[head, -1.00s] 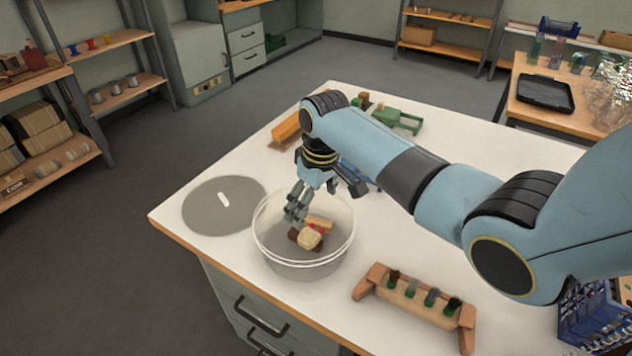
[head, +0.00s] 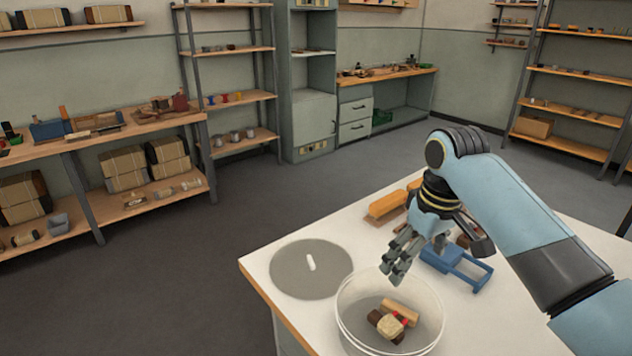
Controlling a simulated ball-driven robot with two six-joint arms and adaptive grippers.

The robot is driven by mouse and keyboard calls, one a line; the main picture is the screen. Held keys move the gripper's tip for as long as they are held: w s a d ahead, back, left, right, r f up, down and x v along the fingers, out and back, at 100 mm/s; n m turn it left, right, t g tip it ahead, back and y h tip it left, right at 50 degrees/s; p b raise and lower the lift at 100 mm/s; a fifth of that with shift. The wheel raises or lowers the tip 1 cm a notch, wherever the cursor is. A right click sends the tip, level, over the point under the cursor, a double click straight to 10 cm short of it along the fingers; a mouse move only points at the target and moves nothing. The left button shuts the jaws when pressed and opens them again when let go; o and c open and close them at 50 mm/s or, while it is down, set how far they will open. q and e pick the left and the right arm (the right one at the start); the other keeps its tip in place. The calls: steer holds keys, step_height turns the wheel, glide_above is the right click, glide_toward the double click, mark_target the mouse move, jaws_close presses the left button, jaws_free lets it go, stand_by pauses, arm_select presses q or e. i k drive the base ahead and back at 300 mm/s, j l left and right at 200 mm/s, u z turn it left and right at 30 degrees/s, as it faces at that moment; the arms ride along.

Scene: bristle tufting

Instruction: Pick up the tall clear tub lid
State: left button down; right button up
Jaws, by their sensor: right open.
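The clear tub lid (head: 290,280) is a flat, round, see-through disc that looks grey. It lies on the white table at the left, with a small white handle in its middle. The clear tub (head: 341,322) stands open in front and to the right of it. My right gripper (head: 397,268) is open and empty, fingers pointing down near the tub's back rim, to the right of the lid. Whether it touches the rim is hard to tell. My left gripper is out of view.
Wooden pieces with red bits (head: 391,326) lie in the tub. The table's left edge runs close to the lid. Shelves (head: 110,130) stand beyond.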

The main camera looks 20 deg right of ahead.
mark_target(304, 267)
steer(key=k+j, duration=0.8)
